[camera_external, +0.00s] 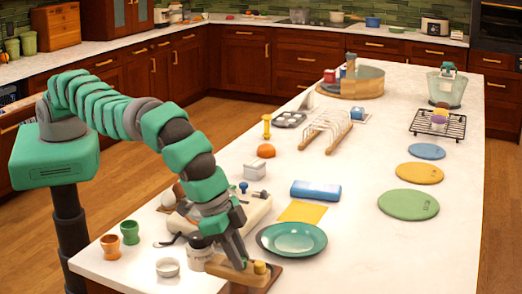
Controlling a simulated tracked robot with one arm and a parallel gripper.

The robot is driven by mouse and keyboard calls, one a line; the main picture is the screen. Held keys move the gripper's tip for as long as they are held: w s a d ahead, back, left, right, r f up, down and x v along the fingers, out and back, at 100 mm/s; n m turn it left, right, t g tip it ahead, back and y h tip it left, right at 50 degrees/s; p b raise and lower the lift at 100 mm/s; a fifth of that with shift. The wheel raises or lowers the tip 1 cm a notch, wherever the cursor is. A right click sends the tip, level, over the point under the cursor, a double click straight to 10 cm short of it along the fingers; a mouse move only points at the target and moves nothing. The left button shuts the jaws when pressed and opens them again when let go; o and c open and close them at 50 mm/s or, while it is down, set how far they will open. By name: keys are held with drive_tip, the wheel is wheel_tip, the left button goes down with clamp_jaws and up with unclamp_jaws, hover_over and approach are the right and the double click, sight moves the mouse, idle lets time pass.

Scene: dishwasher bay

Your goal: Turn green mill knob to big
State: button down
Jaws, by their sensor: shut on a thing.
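My gripper (240,264) points down at the near end of the white counter. Its fingertips meet a light wooden block (222,269) and look shut on a part there, which is mostly hidden by the fingers. A short yellowish cylinder (260,268) stands at the block's right end, just right of the fingers. I cannot make out a clearly green mill knob or any size marks; they may be hidden or too small. A green cup (130,232) and an orange cup (110,246) stand apart to the left.
A white jar with a dark top (199,252) stands close left of my gripper. A teal plate (291,239) lies to the right, with a yellow cloth (302,212) and blue roll (316,190) behind. A small white bowl (167,267) is left. The right front counter is clear.

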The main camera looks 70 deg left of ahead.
drive_tip(key=c, duration=1.3)
unclamp_jaws()
drive_tip(key=shift+b+v, duration=0.85)
drive_tip(key=shift+b, duration=0.1)
drive_tip(key=b+v, duration=0.2)
drive_tip(key=v, duration=1)
drive_tip(key=shift+w+b, duration=0.1)
drive_tip(key=shift+b, duration=0.3)
drive_tip(key=shift+c, duration=0.2)
